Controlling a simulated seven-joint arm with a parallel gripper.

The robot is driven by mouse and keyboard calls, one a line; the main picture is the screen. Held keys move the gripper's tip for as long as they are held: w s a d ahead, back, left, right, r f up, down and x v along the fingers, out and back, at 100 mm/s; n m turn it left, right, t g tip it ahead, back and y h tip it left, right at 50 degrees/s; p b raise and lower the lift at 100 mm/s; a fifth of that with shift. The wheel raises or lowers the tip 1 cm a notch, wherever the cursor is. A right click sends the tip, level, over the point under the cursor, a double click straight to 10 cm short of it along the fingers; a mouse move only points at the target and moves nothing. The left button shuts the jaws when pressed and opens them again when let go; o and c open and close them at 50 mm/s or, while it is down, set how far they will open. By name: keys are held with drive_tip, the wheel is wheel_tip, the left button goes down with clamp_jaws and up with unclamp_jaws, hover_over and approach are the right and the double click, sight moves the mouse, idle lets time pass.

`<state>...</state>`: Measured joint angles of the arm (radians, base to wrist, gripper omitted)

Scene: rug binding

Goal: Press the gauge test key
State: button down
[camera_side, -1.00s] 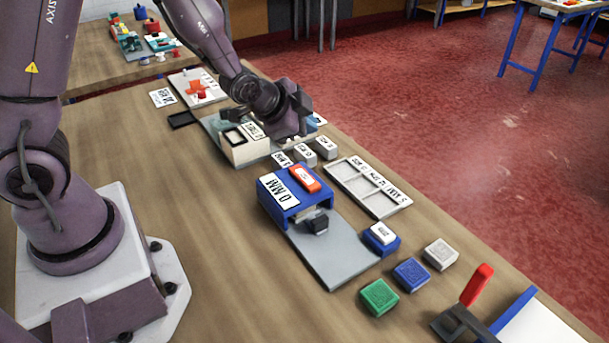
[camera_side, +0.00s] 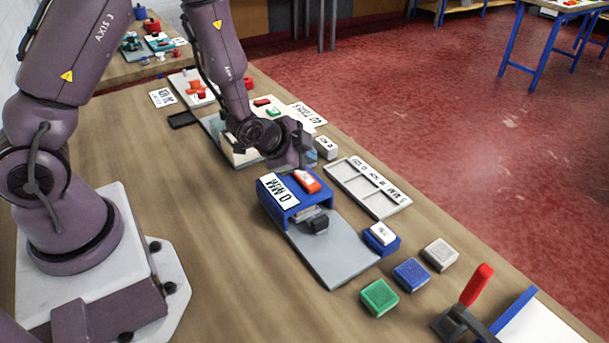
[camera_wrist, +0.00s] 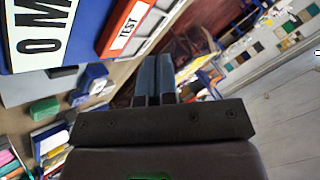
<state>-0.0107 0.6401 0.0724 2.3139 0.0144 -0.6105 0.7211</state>
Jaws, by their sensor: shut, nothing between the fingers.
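The gauge (camera_side: 284,197) is a blue housing with a white "0 MM" plate over a grey plate on the bench. Its orange test key (camera_side: 307,181) is on top, right of the display. In the wrist view the orange key (camera_wrist: 116,28), with a white "TEST" label, and the "0 MM" display (camera_wrist: 42,38) are close, at upper left. My gripper (camera_wrist: 155,78) is shut and empty, its two dark fingers side by side, with the key to their left in that view. In the side view my gripper (camera_side: 300,150) is just behind the gauge, apart from the key; its fingertips are partly hidden.
A blue block with a white cap (camera_side: 382,235) stands beside the grey plate. Green (camera_side: 379,297), blue (camera_side: 411,274) and grey (camera_side: 440,253) blocks lie in front. A sectioned tray (camera_side: 366,190) is at right; a red-handled lever (camera_side: 476,285) stands at front right.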

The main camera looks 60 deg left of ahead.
sight(305, 178)
drive_tip(key=shift+f, duration=0.8)
drive_tip(key=shift+f, duration=0.1)
idle(1.4)
drive_tip(key=shift+f, duration=0.3)
drive_tip(key=shift+f, duration=0.45)
idle(0.5)
drive_tip(key=shift+r, duration=0.85)
drive_tip(key=shift+r, duration=2.55)
